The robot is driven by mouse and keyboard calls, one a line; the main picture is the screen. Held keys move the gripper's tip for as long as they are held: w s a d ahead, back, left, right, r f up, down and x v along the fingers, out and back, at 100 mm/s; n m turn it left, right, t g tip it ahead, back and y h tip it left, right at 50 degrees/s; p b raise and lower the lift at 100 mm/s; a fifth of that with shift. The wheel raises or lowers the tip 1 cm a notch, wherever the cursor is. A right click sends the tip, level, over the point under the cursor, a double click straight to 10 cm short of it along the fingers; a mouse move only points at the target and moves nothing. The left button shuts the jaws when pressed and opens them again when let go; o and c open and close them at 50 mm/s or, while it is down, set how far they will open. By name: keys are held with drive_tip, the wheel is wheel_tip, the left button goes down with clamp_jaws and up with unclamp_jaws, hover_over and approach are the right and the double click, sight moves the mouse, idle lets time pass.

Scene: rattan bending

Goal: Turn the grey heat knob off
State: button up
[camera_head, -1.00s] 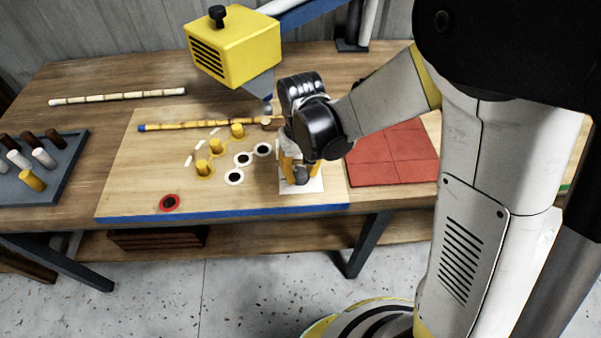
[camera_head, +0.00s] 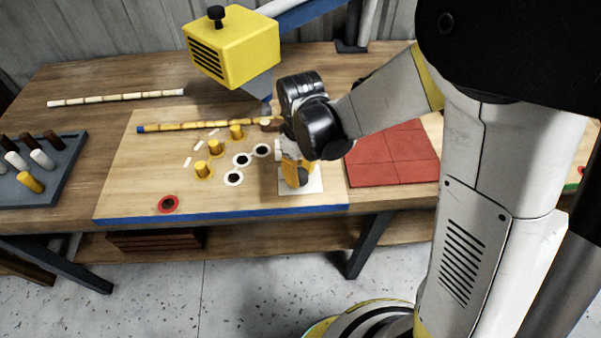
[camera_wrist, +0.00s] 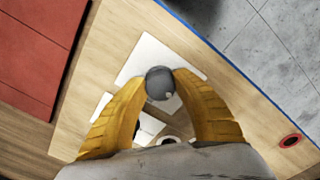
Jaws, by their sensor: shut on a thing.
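The grey heat knob (camera_wrist: 160,83) is a small round knob over a white square plate (camera_wrist: 183,55) on the board. My gripper (camera_wrist: 160,90) has its two yellow fingers shut on the knob, one on each side, in the wrist view. In the head view my gripper (camera_head: 296,178) points down at the white plate (camera_head: 318,185) near the board's front edge, and the knob is mostly hidden behind the fingers. I cannot read the knob's setting.
Left of my gripper stand several yellow pegs (camera_head: 215,147) and black-centred white rings (camera_head: 234,178). A bamboo pole (camera_head: 185,125) lies behind them. The yellow heater box (camera_head: 233,47) hangs at the back. A red tile mat (camera_head: 392,160) lies to the right.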

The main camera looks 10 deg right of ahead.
sight(301, 173)
drive_tip(key=o, duration=1.2)
wheel_tip(301, 173, up, 12)
drive_tip(key=shift+r, duration=0.1)
drive_tip(key=s+d+r+m+t, duration=0.1)
drive_tip(key=s+d+m+t, duration=0.1)
drive_tip(key=s+d+m, duration=0.1)
drive_tip(key=s+d+r+m+t, duration=0.2)
drive_tip(key=s+d+m, duration=0.1)
drive_tip(key=d, duration=0.3)
drive_tip(key=s+d+r+m+t, duration=0.2)
drive_tip(key=s+d+t, duration=0.1)
drive_tip(key=s+d, duration=0.1)
drive_tip(key=shift+s+d+m, duration=0.2)
drive_tip(key=shift+s+m, duration=0.1)
drive_tip(key=shift+m, duration=0.1)
